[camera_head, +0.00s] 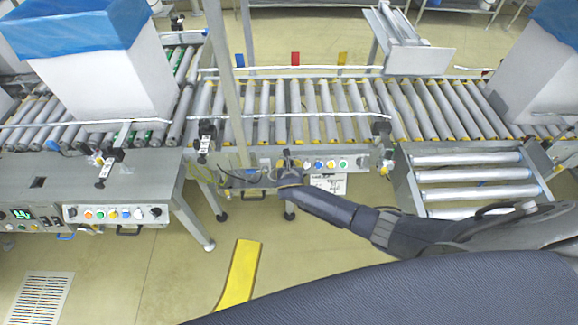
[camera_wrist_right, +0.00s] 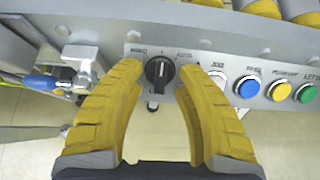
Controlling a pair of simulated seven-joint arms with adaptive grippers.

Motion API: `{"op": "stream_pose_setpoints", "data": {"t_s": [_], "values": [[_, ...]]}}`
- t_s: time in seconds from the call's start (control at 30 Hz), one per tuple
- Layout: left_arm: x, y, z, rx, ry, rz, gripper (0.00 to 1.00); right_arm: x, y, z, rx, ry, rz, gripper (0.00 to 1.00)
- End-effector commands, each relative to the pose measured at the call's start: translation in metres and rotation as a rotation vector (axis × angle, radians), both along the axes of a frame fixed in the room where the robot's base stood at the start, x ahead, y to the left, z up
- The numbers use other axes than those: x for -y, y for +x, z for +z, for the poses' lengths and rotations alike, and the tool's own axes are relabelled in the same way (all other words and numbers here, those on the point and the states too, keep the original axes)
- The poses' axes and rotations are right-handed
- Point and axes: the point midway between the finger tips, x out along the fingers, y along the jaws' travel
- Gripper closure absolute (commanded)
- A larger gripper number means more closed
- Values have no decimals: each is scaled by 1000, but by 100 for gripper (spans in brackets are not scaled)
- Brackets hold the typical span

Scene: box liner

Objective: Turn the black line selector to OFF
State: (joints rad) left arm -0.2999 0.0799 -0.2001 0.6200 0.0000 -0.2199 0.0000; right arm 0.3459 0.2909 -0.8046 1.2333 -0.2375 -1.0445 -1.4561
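The black line selector (camera_wrist_right: 159,71) is a round knob on a grey panel (camera_wrist_right: 240,60) in the right wrist view. Its pale pointer mark points roughly upward, between small printed labels that are hard to read. My right gripper (camera_wrist_right: 160,74) has its yellow fingers on either side of the knob, with a visible gap on each side. It is open and holds nothing. In the head view my right gripper (camera_head: 290,168) is at the left part of the conveyor's front panel (camera_head: 352,163) and hides the selector. My left gripper is not in view.
Blue (camera_wrist_right: 248,87), yellow (camera_wrist_right: 279,91) and green (camera_wrist_right: 305,93) buttons sit right of the selector. A valve with a blue handle (camera_wrist_right: 45,82) is at its left. Another control panel (camera_head: 115,214) stands at the left, with a lined box (camera_head: 105,85) behind it.

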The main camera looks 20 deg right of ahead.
Motion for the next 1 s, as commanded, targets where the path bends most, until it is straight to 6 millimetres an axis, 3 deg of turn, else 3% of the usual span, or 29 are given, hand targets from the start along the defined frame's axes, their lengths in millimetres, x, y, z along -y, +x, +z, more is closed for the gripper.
{"op": "stream_pose_setpoints", "data": {"t_s": [0.27,1.0], "values": [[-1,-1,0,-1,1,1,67,-4,-10,7,1,2,1,67],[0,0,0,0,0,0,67,-28,-86,64,0,1,2,67]]}}
